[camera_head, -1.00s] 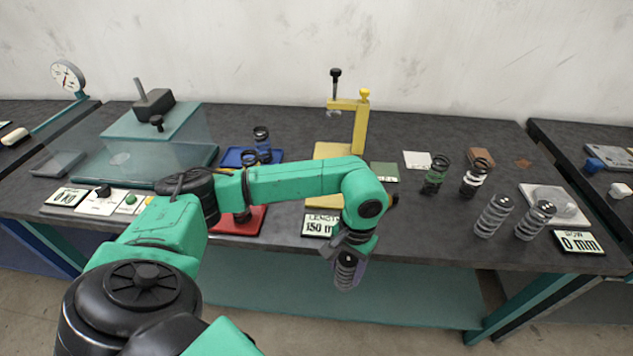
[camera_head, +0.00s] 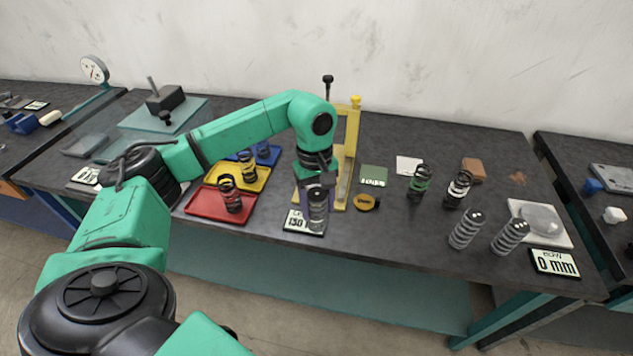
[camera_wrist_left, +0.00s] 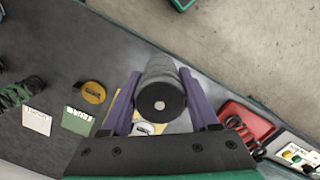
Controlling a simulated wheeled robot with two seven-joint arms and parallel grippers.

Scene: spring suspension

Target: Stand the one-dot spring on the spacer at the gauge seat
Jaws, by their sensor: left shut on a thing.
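My left gripper (camera_head: 318,190) is shut on a grey spring (camera_head: 318,212) with a dark end cap; the wrist view shows one pale dot on this cap (camera_wrist_left: 160,103). The spring hangs roughly upright in front of the yellow gauge (camera_head: 350,150), over the length display (camera_head: 297,222). The gauge's seat is mostly hidden behind the gripper. A flat orange disc with a dark mark (camera_head: 367,203), possibly the spacer, lies right of the gauge base; it also shows in the wrist view (camera_wrist_left: 92,91). My right gripper is out of view.
Red (camera_head: 200,207), yellow (camera_head: 262,183) and blue trays hold springs on the left. A green-banded spring (camera_head: 419,183), a white-banded spring (camera_head: 458,190) and two grey springs (camera_head: 466,229) stand on the right.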

